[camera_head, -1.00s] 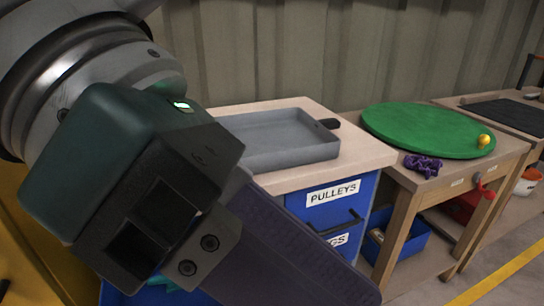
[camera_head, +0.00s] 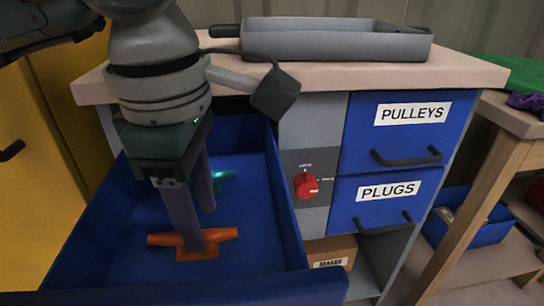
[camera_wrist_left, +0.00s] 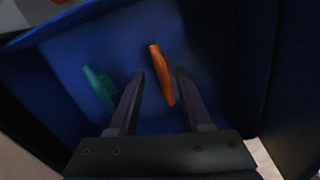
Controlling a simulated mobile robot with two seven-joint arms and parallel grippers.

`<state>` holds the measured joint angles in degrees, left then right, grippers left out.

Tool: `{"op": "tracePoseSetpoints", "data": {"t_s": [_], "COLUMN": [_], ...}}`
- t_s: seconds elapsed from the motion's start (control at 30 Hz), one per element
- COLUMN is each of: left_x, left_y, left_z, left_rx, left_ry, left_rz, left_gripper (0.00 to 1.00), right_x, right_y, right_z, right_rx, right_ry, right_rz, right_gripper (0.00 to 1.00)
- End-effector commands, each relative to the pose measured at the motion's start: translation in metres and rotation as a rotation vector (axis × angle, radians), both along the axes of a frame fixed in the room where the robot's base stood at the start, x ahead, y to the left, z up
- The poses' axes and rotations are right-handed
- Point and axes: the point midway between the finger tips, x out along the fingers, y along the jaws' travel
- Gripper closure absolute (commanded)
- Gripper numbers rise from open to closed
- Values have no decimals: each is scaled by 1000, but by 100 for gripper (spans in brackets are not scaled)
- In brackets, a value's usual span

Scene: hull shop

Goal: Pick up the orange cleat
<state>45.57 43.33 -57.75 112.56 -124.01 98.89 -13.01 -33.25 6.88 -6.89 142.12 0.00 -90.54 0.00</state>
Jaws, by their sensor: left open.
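The orange cleat (camera_head: 222,234) lies on the floor of an open blue drawer (camera_head: 130,215), toward its front. My left gripper (camera_head: 199,230) points down into the drawer with its fingers spread. In the head view one finger overlaps the middle of the cleat. In the left wrist view the orange cleat (camera_wrist_left: 161,75) shows between the fingertips of the left gripper (camera_wrist_left: 160,76), nearer the right finger. I cannot tell whether a finger touches it. My right gripper is not in view.
A teal cleat (camera_head: 224,174) lies farther back in the same drawer; the left wrist view shows it (camera_wrist_left: 98,88) outside the left finger. Drawer walls surround the gripper. Closed PULLEYS (camera_head: 398,130) and PLUGS (camera_head: 385,205) drawers are at right. A grey tray (camera_head: 340,44) stands on the bench.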

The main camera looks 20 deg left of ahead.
Motion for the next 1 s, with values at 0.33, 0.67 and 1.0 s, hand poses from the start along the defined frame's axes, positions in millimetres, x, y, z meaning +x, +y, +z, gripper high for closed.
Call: {"op": "tracePoseSetpoints", "data": {"t_s": [0.33,0.67,1.0], "left_x": [3,3,3], "left_y": [1,1,1], "left_z": [-46,-44,-44], "left_rx": [-1,-2,-2], "left_ry": [2,2,2], "left_rz": [0,0,0], "left_gripper": [51,70,100], "right_x": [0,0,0], "right_y": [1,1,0], "right_z": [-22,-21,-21], "right_rx": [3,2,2], "right_ry": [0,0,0], "right_rz": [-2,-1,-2], "right_gripper": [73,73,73]}}
